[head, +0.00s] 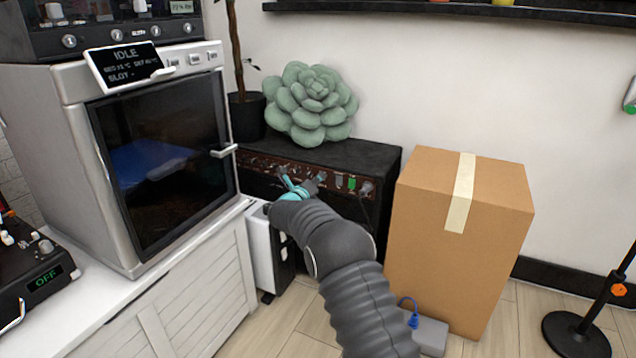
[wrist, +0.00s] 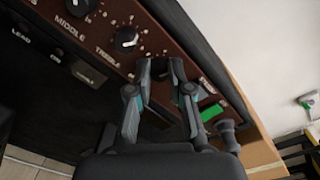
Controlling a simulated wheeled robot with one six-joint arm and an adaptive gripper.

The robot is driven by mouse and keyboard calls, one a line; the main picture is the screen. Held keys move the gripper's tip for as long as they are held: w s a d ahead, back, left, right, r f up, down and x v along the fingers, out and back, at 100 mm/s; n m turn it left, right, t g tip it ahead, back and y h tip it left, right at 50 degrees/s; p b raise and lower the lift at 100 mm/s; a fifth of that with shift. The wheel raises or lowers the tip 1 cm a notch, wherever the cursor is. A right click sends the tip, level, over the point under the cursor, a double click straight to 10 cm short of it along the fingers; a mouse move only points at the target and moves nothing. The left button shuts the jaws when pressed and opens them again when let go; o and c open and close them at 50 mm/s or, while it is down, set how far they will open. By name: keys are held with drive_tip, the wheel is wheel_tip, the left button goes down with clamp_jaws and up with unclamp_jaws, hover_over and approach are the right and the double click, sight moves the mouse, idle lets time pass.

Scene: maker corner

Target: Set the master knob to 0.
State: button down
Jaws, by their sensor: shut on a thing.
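The black amplifier (head: 370,155) has a brown front panel with a row of knobs; the panel (wrist: 95,30) runs across the wrist view. My gripper (head: 299,182) is at this panel. In the wrist view its fingertips (wrist: 160,68) are closed on a knob just right of the TREBLE knob (wrist: 126,38). This appears to be the master knob, but the fingers hide it, and its label and setting cannot be read. The MIDDLE knob (wrist: 80,5) is farther left. A lit green switch (wrist: 212,112) is right of the fingers.
A green succulent (head: 310,105) sits on the amplifier. A cardboard box (head: 430,230) stands close on its right, and a white cabinet with an oven (head: 160,150) is on the left. A blue plug and grey block (head: 430,335) lie on the floor by the box.

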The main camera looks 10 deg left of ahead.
drive_tip(key=shift+n+h+p, duration=0.5)
drive_tip(key=shift+n+p, duration=4.85)
drive_tip(key=shift+n, duration=10.85)
drive_tip(key=shift+f, duration=0.1)
drive_tip(key=c, duration=1.3)
unclamp_jaws()
drive_tip(key=shift+c, duration=0.2)
